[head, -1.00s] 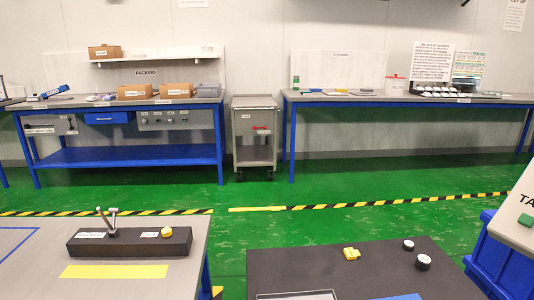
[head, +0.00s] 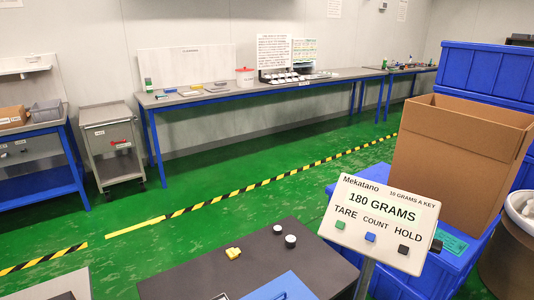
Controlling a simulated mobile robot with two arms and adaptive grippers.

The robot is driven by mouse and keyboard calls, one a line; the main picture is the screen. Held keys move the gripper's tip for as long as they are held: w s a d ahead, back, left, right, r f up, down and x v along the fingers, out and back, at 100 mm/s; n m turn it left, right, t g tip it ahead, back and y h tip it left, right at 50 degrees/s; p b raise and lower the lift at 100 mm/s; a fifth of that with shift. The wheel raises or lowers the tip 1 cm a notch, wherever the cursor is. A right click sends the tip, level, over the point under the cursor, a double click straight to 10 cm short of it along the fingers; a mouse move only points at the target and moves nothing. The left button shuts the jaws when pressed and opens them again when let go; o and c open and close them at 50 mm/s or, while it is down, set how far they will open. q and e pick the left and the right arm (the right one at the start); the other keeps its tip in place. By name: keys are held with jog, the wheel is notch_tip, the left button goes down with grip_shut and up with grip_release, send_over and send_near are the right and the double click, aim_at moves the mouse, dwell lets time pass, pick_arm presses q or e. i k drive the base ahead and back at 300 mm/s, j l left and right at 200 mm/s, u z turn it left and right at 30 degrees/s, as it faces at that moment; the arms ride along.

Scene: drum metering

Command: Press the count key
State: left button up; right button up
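The count key is a small blue square key (head: 370,237) under the word COUNT on a tilted cream panel (head: 354,185). The panel is marked Mekatano, stands on a grey post, and reads 180 GRAMS and 10 GRAMS A KEY. A green key (head: 340,225) sits under TARE, to the left. A dark key (head: 403,249) sits under HOLD, to the right. Nothing touches the keys. Neither of my grippers shows in the head view.
A dark table (head: 190,279) in front bears a yellow item (head: 233,253), two round white-topped pieces and a blue flat piece (head: 290,287). Behind the panel, an open cardboard box (head: 450,170) stands among blue crates (head: 485,75). Green floor lies clear beyond the table.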

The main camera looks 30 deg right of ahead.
aim_at(369, 237)
jog(key=z, duration=1.7)
